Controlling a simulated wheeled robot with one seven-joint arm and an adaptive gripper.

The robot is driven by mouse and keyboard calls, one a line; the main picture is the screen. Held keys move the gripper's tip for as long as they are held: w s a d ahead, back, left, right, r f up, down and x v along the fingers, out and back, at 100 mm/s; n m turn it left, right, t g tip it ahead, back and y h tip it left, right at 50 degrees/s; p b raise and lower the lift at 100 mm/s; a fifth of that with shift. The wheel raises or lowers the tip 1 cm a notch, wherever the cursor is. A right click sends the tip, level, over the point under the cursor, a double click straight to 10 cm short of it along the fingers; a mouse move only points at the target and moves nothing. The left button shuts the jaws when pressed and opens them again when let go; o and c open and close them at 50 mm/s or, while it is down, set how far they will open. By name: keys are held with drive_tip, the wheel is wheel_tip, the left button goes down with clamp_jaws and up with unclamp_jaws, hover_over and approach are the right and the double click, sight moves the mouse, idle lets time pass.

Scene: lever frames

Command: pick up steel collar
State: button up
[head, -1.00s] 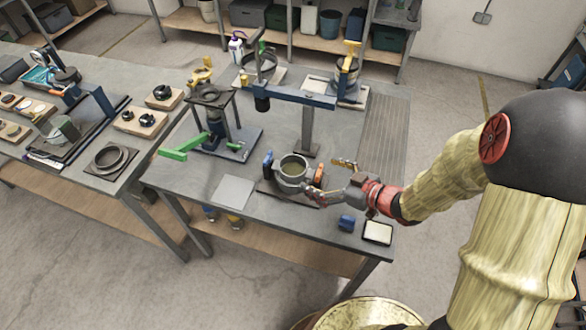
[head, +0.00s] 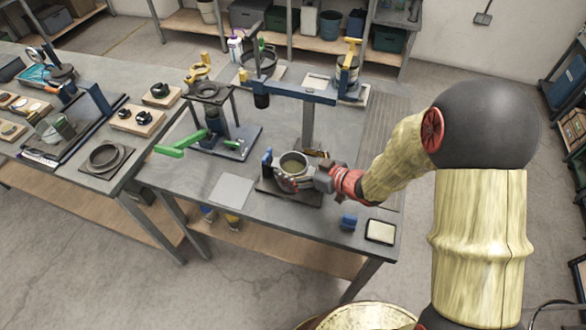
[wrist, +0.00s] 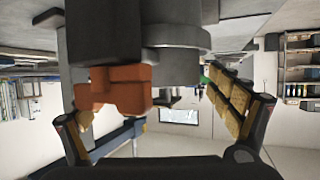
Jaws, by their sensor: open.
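The steel collar appears to be the grey, open-topped ring (head: 293,163) on a dark plate (head: 308,200) near the front of the middle table. A blue block (head: 267,159) stands at its left. My gripper (head: 292,183) is at the collar's front right side and hides part of it. In the wrist view, the open fingers (wrist: 150,105) spread to either side, with a grey cylindrical body (wrist: 180,66) between and beyond them. An orange block (wrist: 115,90) sits close in front of that body, towards the left finger. I cannot tell whether a finger touches the collar.
A blue overhead beam on a post (head: 307,125) stands just behind the collar. A press-like stand with a green lever (head: 182,143) is to the left. A blue block (head: 348,222) and a pale-topped tray (head: 380,232) lie at the front right. Another ring (head: 106,156) lies on the left table.

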drive_tip(key=shift+w+a+f, duration=0.15)
drive_tip(key=shift+w+a, duration=0.1)
drive_tip(key=shift+a, duration=0.05)
drive_tip(key=shift+c, duration=0.9)
drive_tip(key=c, duration=1.7)
